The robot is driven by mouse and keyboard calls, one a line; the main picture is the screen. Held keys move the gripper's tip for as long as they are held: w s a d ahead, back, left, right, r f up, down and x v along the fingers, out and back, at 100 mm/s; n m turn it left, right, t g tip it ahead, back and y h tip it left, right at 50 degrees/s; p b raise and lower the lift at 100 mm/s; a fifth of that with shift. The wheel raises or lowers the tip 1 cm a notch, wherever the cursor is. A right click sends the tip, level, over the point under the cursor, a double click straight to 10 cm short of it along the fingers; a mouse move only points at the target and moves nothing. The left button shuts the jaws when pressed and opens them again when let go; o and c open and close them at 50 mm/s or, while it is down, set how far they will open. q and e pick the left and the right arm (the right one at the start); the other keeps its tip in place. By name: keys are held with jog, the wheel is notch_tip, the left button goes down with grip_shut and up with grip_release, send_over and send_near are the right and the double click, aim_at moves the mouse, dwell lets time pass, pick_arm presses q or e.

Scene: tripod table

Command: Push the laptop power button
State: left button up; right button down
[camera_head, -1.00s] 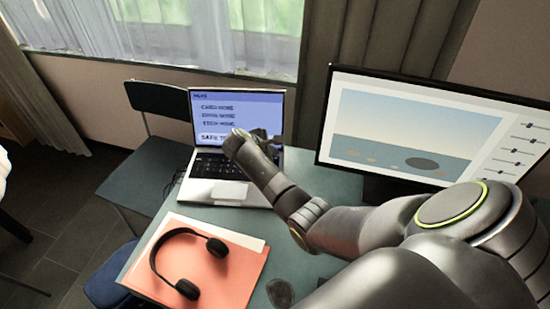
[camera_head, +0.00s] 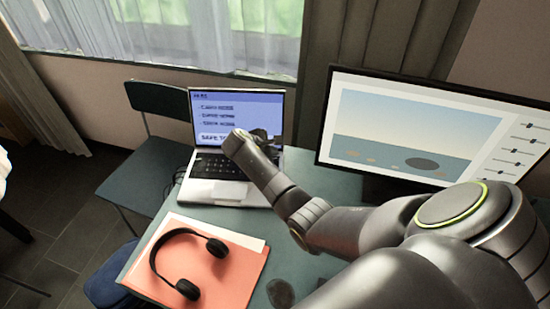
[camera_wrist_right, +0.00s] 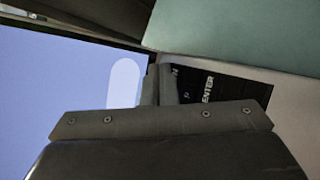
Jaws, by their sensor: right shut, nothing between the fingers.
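The open laptop (camera_head: 214,192) stands on the table with its blue screen (camera_head: 230,106) lit and showing lines of text. My right gripper (camera_head: 270,136) is over the right side of the keyboard, in front of the screen's lower right. In the right wrist view the shut fingers (camera_wrist_right: 160,84) point down at the keyboard (camera_wrist_right: 225,88) beside a key marked ENTER, with the screen (camera_wrist_right: 70,80) to their left. I cannot tell whether the fingertips touch the laptop. The power button cannot be made out. My left gripper is not in view.
Black headphones (camera_head: 155,262) lie on an orange folder (camera_head: 232,275) at the table's front left. A dark mouse (camera_head: 281,293) lies to the right of it. A large monitor (camera_head: 420,130) stands at the right behind my arm. A chair (camera_head: 150,172) is left of the table (camera_head: 325,180).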

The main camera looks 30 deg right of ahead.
jog(key=shift+f, duration=0.15)
dwell(0.4)
jog(key=shift+f, duration=0.3)
jog(key=shift+f, duration=0.25)
dwell(0.5)
jog(key=shift+r, duration=0.15)
jog(key=shift+r+p, duration=0.55)
jog(key=shift+p, duration=0.45)
notch_tip(320, 180, up, 6)
jog(key=p, duration=0.7)
